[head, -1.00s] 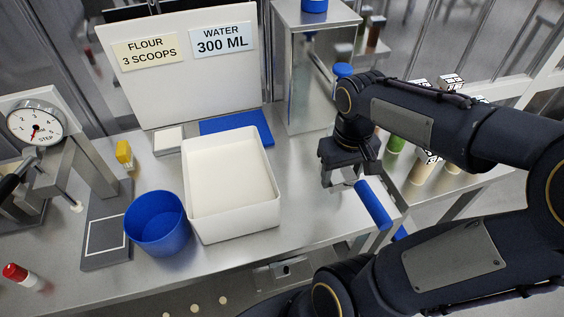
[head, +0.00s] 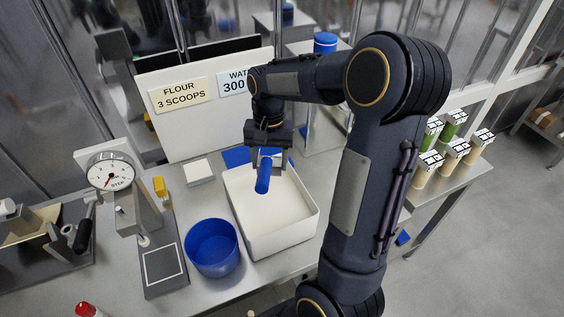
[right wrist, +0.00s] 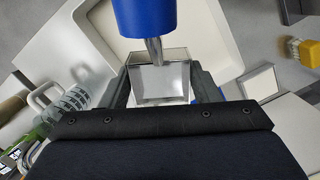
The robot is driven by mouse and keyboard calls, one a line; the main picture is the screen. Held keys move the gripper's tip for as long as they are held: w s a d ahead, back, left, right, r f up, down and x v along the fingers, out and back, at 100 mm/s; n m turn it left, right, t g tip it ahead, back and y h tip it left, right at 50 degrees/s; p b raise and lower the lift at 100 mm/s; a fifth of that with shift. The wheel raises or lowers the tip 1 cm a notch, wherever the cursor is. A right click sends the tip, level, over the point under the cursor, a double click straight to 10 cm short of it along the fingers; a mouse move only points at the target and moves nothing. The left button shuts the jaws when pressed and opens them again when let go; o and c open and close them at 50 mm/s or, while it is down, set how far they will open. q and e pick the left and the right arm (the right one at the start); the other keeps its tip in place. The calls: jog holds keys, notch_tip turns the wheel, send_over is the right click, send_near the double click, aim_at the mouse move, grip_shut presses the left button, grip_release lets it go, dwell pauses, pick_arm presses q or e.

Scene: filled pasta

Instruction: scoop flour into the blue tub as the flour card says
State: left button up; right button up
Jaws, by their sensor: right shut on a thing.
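The flour card (head: 181,95) reads "FLOUR 3 SCOOPS" on a white board. The blue tub (head: 212,250) stands on the steel table, left of the white bin (head: 283,246) of flour (head: 272,204). My right gripper (head: 266,160) is shut on the scoop, whose blue handle (head: 263,177) shows over the back part of the bin. In the right wrist view the blue handle (right wrist: 145,15) and metal scoop (right wrist: 160,82) show between the fingers. I cannot tell whether the scoop holds flour. The tub's inside looks blue, with its bottom partly hidden. My left gripper is not in view.
A dial (head: 110,175) on a stand and a grey plate with a white square (head: 163,265) are left of the tub. A yellow item (head: 159,186) and a white block (head: 198,172) lie behind. Several jars (head: 455,150) stand at right.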

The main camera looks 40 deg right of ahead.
jog(key=shift+w+a, duration=0.2)
jog(key=shift+w, duration=0.05)
jog(key=shift+f, duration=0.15)
jog(key=shift+f+b, duration=5.4)
jog(key=shift+f, duration=1.65)
jog(key=shift+r, duration=0.15)
notch_tip(320, 180, up, 12)
jog(key=p, duration=1)
jog(key=shift+r+p, duration=0.15)
jog(key=shift+p, duration=0.2)
